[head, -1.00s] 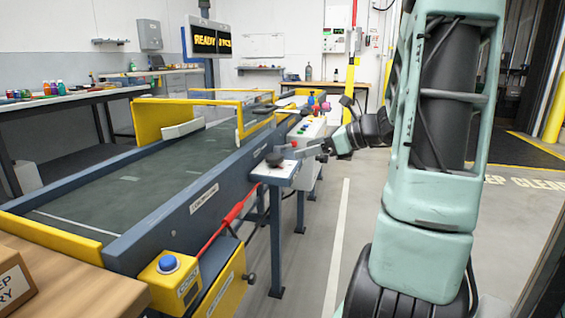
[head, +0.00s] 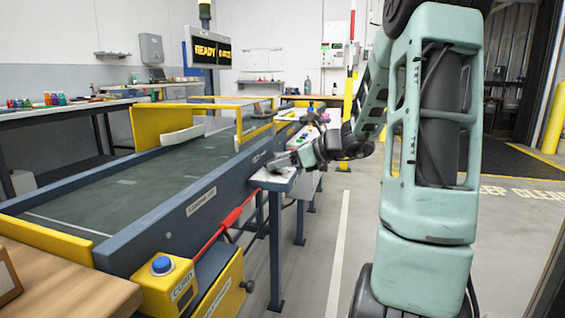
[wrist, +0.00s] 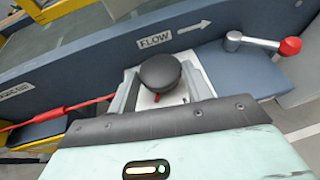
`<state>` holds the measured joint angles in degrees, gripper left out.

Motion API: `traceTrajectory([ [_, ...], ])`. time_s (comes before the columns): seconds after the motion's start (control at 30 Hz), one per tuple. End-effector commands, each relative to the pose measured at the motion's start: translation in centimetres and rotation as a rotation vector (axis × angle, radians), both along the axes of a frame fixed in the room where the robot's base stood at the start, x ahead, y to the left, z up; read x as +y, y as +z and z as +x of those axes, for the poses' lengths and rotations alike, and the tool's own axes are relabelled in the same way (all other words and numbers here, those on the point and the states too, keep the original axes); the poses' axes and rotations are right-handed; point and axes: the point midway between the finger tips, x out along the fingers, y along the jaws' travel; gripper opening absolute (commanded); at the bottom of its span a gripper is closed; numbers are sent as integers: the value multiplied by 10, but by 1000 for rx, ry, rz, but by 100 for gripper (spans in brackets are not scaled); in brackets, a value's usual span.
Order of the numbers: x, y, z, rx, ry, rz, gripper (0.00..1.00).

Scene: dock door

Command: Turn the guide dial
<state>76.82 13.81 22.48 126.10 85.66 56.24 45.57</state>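The guide dial appears to be the round black knob (wrist: 160,73) on a small white plate, with a red mark at its lower edge. In the wrist view my gripper (wrist: 160,82) has one grey finger on each side of the knob. The fingers look apart, with a gap on the left; the right finger is very close to the knob, and I cannot tell whether it touches. In the head view my gripper (head: 279,162) is over the small shelf on the conveyor's side and hides the knob.
A metal crank with a red ball (wrist: 290,46) stands right of the knob. The conveyor's blue side rail (head: 190,210) runs behind it. Floor to the right is clear.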

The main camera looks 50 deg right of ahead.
Motion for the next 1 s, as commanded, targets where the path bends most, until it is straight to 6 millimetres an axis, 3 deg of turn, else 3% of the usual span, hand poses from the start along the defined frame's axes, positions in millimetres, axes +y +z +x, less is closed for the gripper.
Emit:
traceTrajectory([
  [0.47,-2,4,0,2,64,2,27],
  [1.0,-12,9,6,3,511,5,27],
])
